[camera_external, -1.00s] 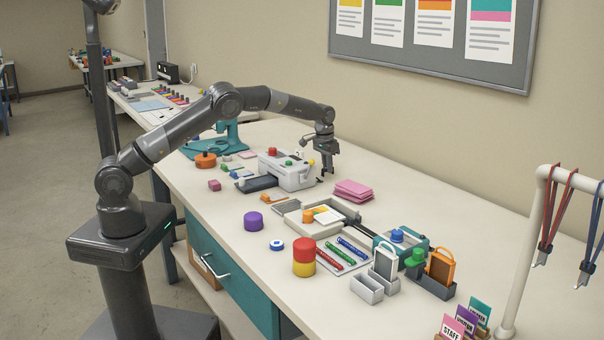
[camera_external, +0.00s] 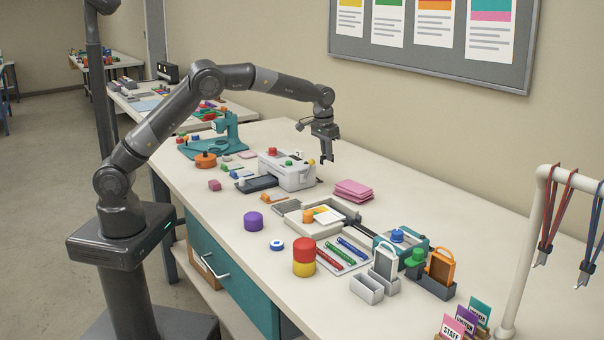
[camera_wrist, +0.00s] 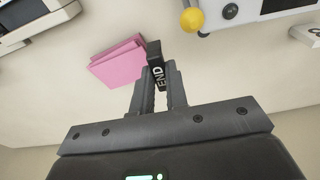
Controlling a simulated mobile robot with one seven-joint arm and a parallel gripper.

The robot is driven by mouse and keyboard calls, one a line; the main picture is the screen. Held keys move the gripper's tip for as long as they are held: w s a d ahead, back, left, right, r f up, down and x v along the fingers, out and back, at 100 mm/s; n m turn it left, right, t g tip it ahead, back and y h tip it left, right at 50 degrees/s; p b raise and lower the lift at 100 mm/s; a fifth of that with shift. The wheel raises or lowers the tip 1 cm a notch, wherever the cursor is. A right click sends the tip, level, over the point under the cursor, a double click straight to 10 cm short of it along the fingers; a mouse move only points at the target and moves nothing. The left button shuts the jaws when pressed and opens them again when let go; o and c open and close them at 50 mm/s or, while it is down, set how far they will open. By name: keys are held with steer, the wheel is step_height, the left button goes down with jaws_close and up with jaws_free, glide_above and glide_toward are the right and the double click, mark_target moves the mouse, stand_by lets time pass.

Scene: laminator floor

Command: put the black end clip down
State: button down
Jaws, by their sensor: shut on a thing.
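My gripper (camera_external: 327,159) is raised above the back of the bench, just right of the white laminator (camera_external: 288,171). In the external view the clip is too small and dark to make out from the gripper.
A stack of pink sheets (camera_external: 353,190) lies to the right of the gripper, also in the wrist view (camera_wrist: 118,63). A yellow knob (camera_wrist: 192,20) is on the laminator's side. Bare bench lies between laminator and wall.

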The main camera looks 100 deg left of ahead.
steer(key=s+a, duration=1)
steer(key=a, duration=0.3)
steer(key=s+a, duration=1.1)
steer(key=a, duration=0.3)
steer(key=s+a+f, duration=0.1)
steer(key=a+f, duration=0.1)
steer(key=a, duration=0.1)
steer(key=s+a+f, duration=0.4)
steer(key=a, duration=0.1)
steer(key=shift+a, duration=0.35)
steer(key=shift+s+a+f, duration=0.35)
steer(key=shift+a+f, duration=0.05)
steer(key=shift+a, duration=0.15)
steer(key=shift+f, duration=2)
steer(key=shift+f, duration=0.15)
steer(key=c, duration=1.4)
jaws_free()
steer(key=shift+c, duration=0.2)
